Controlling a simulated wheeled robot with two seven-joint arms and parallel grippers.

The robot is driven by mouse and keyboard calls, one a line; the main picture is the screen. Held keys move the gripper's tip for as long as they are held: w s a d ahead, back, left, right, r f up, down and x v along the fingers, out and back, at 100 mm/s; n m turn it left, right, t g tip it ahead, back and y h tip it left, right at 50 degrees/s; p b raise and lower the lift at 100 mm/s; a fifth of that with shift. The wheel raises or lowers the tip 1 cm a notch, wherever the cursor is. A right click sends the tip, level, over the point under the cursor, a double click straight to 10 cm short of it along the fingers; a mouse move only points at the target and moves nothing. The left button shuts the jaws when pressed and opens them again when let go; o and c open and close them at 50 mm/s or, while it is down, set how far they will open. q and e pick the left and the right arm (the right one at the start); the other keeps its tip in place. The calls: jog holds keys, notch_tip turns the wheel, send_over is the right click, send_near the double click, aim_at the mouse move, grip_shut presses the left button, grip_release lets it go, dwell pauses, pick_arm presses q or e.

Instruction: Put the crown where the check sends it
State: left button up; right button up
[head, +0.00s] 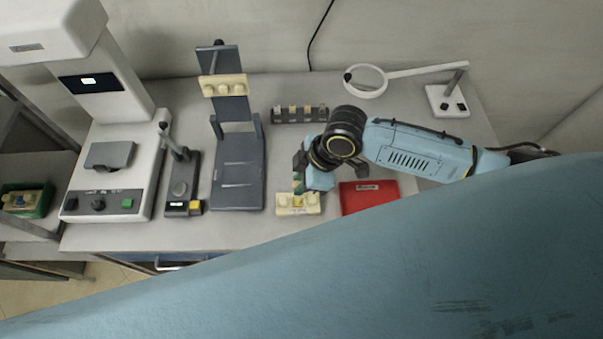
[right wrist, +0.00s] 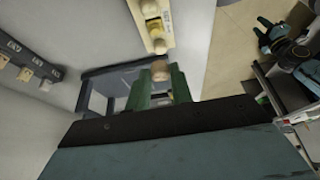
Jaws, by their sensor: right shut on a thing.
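My right gripper (head: 299,188) points down just above a cream block (head: 285,206) at the bench's front. In the right wrist view its green fingers (right wrist: 160,88) are shut on a small tan piece, which looks like the crown (right wrist: 160,70). The cream block (right wrist: 165,30) lies just beyond the fingertips there, with rounded tooth shapes and a yellow patch on it. I cannot tell whether the crown touches the block. In the head view the fingers hide the crown.
A red tray (head: 372,192) lies right of the block. A dark labelled rack (head: 290,116) stands behind. A dark stand (head: 238,170) holding another cream block, a small gauge (head: 180,190) and a white machine (head: 125,150) stand left. A ring magnifier (head: 425,71) stands back right.

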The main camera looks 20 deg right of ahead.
dwell(0.3)
jog(key=shift+d+r+p, duration=0.1)
jog(key=shift+p, duration=0.4)
jog(key=shift+f+b, duration=1.8)
jog(key=shift+f, duration=1.2)
jog(key=shift+p, duration=1)
jog(key=shift+f+b, duration=0.85)
jog(key=shift+f, duration=0.4)
jog(key=o, duration=1)
jog(key=shift+o, duration=0.2)
